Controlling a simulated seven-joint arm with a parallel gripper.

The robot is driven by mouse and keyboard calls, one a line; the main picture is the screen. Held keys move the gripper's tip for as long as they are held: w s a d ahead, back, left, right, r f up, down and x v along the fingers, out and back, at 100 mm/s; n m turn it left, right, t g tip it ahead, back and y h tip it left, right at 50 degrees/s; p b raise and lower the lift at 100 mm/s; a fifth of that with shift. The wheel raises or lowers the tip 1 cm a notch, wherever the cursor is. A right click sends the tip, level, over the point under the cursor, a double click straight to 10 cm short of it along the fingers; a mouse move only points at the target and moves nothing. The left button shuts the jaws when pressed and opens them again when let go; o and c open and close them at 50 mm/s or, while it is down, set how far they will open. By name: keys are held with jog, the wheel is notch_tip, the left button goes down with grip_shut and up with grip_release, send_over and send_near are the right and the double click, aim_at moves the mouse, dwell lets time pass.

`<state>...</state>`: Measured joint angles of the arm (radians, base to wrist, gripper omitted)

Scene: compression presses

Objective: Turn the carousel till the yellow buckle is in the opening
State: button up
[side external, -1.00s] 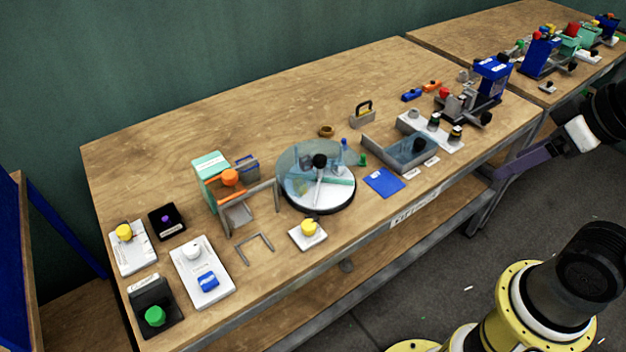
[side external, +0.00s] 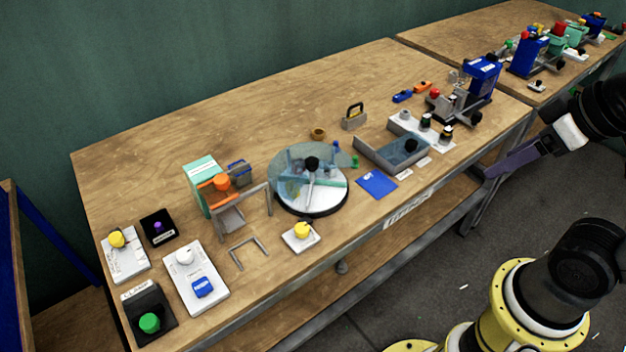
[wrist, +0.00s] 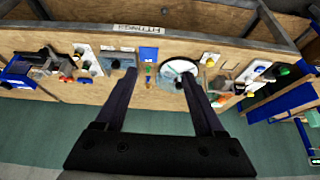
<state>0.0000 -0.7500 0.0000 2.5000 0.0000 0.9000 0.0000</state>
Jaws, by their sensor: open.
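The carousel (side external: 322,199) is a round white disc under a see-through teal cover (side external: 290,165), with a black knob (side external: 312,164) on top. It stands near the front edge of the table, and in the wrist view the carousel (wrist: 177,68) lies between my fingers, close to the right one. A pale bar and dividers show on the disc. My gripper (wrist: 157,74) is open and empty; in the side view one purple finger (side external: 515,160) shows off the table's front edge, far right of the carousel.
A yellow button on a white block (side external: 301,240) and a grey frame stand left of the carousel. A blue plate (side external: 377,184), small coloured pegs and a grey tray (side external: 365,154) stand to its right.

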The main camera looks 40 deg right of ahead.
dwell(0.3)
jog(key=w+r+m, duration=0.3)
jog(key=w+r, duration=0.6)
jog(key=r, duration=0.1)
jog(key=g, duration=0.6)
send_over(313, 161)
notch_tip(313, 161, down, 17)
notch_tip(313, 161, down, 13)
jog(key=shift+r, duration=0.1)
